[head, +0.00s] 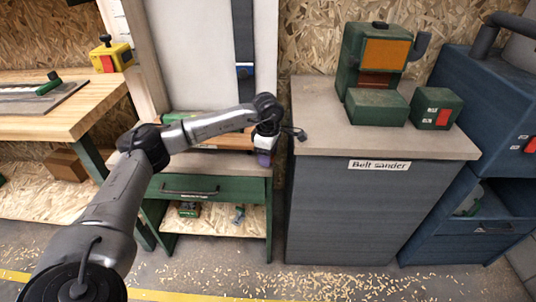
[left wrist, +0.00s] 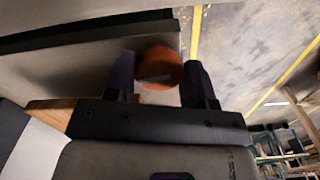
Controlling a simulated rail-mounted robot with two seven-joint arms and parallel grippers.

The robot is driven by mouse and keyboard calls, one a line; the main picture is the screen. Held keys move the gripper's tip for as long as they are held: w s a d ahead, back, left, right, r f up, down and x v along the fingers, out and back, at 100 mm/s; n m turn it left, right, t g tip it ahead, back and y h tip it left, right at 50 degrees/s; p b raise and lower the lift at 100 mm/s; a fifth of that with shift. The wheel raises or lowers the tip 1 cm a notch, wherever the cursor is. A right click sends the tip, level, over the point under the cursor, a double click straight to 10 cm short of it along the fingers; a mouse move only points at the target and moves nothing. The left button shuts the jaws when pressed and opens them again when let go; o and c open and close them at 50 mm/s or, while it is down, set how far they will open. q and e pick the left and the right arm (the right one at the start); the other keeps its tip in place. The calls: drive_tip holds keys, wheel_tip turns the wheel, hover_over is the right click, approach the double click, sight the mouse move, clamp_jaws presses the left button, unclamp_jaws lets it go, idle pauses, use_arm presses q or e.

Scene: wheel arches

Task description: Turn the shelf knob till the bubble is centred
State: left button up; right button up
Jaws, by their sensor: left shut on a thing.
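In the left wrist view an orange-brown round knob (left wrist: 158,68) with a pale mark on its face sits between the two dark fingers of my left gripper (left wrist: 158,78). The gripper is shut on it. In the head view my left gripper (head: 264,158) points down at the right front end of the small wooden-topped stand (head: 222,164); the knob is hidden there behind the gripper. The back of the stand's top is partly covered by my left arm. I cannot make out a bubble in either view. My right gripper is not in view.
The Belt sander cabinet (head: 350,190) stands close on the right of my left gripper, with a green sander (head: 373,62) on top. A wooden workbench (head: 85,112) is at the left. The floor in front, strewn with shavings, is clear.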

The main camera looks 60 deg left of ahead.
use_arm(q)
drive_tip(key=shift+c, duration=0.6)
drive_tip(key=shift+r+p, duration=0.15)
drive_tip(key=shift+p, duration=0.35)
drive_tip(key=m+p, duration=0.2)
drive_tip(key=shift+r+p, duration=0.1)
drive_tip(key=shift+p, duration=0.25)
drive_tip(key=shift+m+p, duration=1)
drive_tip(key=shift+m, duration=0.1)
drive_tip(key=shift+m+p, duration=0.7)
drive_tip(key=shift+m, duration=0.3)
drive_tip(key=shift+f, duration=0.2)
drive_tip(key=o, duration=0.9)
drive_tip(key=shift+s+d, duration=0.1)
